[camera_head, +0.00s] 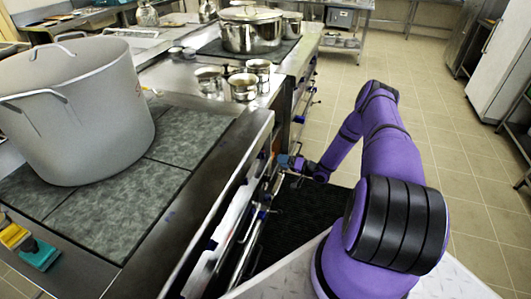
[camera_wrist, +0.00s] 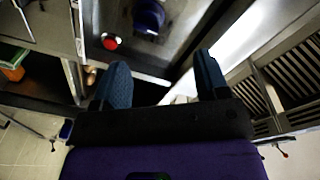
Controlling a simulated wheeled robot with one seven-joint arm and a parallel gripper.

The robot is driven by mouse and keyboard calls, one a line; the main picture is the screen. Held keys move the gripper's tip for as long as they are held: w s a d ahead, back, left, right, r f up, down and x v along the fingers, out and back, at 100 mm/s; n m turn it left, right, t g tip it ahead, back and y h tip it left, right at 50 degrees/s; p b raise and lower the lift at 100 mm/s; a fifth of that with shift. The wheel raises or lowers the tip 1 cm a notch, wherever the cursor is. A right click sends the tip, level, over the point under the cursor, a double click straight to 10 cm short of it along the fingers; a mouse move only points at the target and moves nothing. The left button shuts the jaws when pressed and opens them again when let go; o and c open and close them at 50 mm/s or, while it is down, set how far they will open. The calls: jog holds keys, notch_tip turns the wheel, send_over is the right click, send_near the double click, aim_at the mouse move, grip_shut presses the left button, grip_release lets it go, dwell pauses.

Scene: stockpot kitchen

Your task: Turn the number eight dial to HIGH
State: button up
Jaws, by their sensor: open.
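My gripper (camera_head: 286,161) is at the front side of the range, by its control panel. In the wrist view its two blue-grey fingers (camera_wrist: 162,72) are spread apart with nothing between them. Ahead of the fingers, a dark blue dial (camera_wrist: 148,14) sits on the metal panel, near the top of the view and apart from the fingertips. A red round button or light (camera_wrist: 110,41) is left of it on the panel. No number or HIGH mark is readable, so I cannot tell which dial is number eight.
A large grey stockpot (camera_head: 75,115) stands on the cooktop (camera_head: 190,138). A lidded steel pot (camera_head: 250,30) and small pots (camera_head: 243,87) are farther back. Rails and handles (camera_head: 262,212) jut from the range's front. A dark mat (camera_head: 305,215) and open tiled floor (camera_head: 455,165) lie right.

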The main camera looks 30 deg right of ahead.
aim_at(264, 156)
jog(key=shift+m+t+h, duration=0.3)
jog(key=shift+h, duration=0.1)
jog(key=x, duration=0.3)
jog(key=f+x, duration=0.1)
jog(key=x, duration=0.6)
jog(key=shift+w+d+f, duration=0.15)
jog(key=shift+w+f, duration=0.05)
jog(key=shift+f, duration=0.1)
jog(key=shift+c, duration=0.2)
jog(key=c, duration=0.9)
jog(key=shift+o, duration=0.2)
